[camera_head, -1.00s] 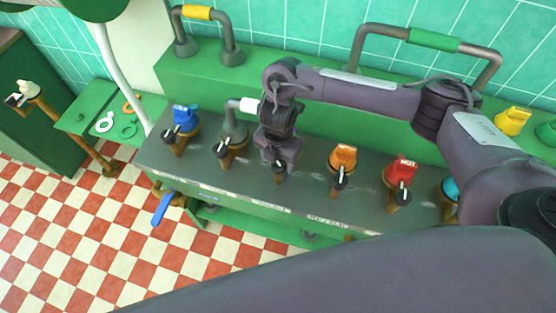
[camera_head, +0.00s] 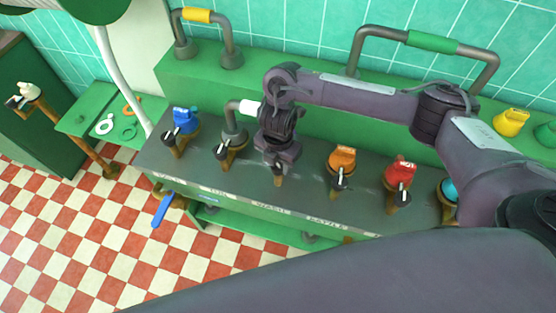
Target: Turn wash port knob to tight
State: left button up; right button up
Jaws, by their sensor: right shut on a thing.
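A row of small black-and-white knobs on brass fittings stands along the grey bench top (camera_head: 310,191). My right gripper (camera_head: 278,164) points down over the middle of the row, above the front label that reads WASH. It is shut on the wash port knob (camera_head: 278,176). Only the brass lower part of this knob shows below the fingers; its upper part and pointer are hidden by the gripper. My left gripper is not in view.
Close by on the left is a knob by a grey pipe (camera_head: 233,130) with a white end. Blue (camera_head: 186,119), orange (camera_head: 341,158) and red (camera_head: 400,171) fittings stand along the bench. A green-sleeved pipe (camera_head: 432,41) rises behind my right arm.

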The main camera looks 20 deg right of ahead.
jog(key=shift+r+m+p, duration=0.25)
jog(key=shift+m+p, duration=0.65)
jog(key=shift+m, duration=0.1)
jog(key=m+p, duration=0.5)
jog(key=shift+m, duration=0.3)
jog(key=shift+f+m+p, duration=0.15)
jog(key=shift+m+p, duration=0.7)
jog(key=shift+m, duration=0.15)
jog(key=shift+w, duration=0.1)
jog(key=o, duration=1)
